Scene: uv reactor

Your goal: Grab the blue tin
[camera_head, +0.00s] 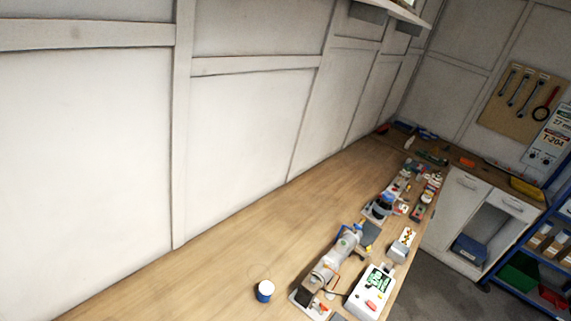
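The blue tin (264,293), with a white top, stands upright on the wooden worktop (205,270) near the bottom middle of the head view. Clear worktop lies to its left, and equipment stands to its right. My gripper does not show in this view, so whether it is open or shut is not visible.
A grey cylindrical device (332,262) stands right of the tin, with a white box with a green panel (371,291) beside it. Several small items continue along the bench. A panelled wall (85,165) bounds the back. A blue shelf rack (528,250) stands at far right.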

